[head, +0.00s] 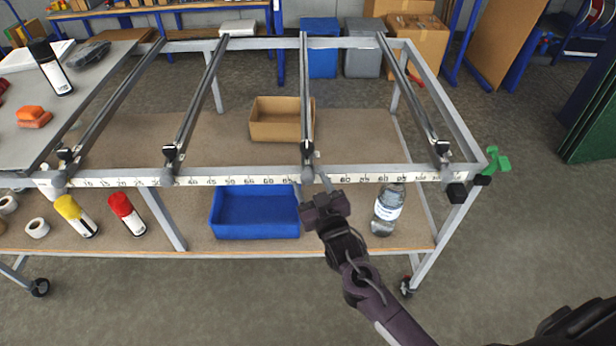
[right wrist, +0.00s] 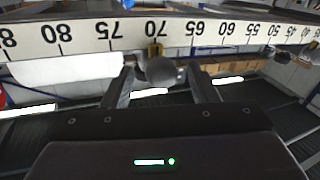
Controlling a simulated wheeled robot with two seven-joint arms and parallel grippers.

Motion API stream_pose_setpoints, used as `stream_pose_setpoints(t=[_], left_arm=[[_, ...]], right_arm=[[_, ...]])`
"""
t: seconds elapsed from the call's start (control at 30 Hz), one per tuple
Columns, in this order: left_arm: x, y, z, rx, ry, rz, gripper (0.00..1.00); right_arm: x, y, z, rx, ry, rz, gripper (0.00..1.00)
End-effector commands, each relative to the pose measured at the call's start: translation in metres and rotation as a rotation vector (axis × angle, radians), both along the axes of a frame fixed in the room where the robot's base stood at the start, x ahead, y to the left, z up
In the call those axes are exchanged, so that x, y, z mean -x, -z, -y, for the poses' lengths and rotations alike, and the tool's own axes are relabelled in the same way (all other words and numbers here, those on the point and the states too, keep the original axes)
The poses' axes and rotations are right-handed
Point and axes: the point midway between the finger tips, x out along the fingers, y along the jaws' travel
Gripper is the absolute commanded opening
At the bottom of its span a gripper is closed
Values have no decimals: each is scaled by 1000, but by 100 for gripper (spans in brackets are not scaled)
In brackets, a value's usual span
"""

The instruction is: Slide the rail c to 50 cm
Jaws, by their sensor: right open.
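Several rails run front to back across the frame. The third from the left (head: 305,95), which I take to be rail c, ends at the front scale (head: 260,180) near the 70 mark. Its grey knob (right wrist: 163,70) and a small yellow part show near the 70 mark in the right wrist view. My right gripper (head: 320,187) is in front of this rail's end, and in the right wrist view (right wrist: 162,85) its open fingers stand either side of the knob, not closed on it. No rail letter is readable. My left gripper is not in view.
The second rail (head: 200,95) ends left of the 40 mark; the fourth (head: 412,92) ends near the right end. Between the second and third the scale is clear. Below on the shelf are a blue bin (head: 255,215), a cardboard box (head: 275,130) and a bottle (head: 388,212).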

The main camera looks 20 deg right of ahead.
Motion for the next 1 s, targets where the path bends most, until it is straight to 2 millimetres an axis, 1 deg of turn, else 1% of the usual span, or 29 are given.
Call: stream_pose_setpoints(t=[0.03,0.1,0.2,0.33,0.5,0.9,1.0], left_arm=[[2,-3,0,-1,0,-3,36],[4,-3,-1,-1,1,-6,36],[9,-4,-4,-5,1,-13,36],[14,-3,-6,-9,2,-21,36],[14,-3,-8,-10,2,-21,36],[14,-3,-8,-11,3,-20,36],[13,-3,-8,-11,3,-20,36]], right_arm=[[-8,-2,0,-1,1,1,54],[-16,-1,-1,-1,1,1,54],[-22,0,-1,-2,1,0,54],[-25,1,-1,-1,0,-2,54],[-24,1,-1,-1,0,-2,54],[-24,1,-3,-2,-3,-3,1],[-24,2,-3,-2,-4,-4,0]])
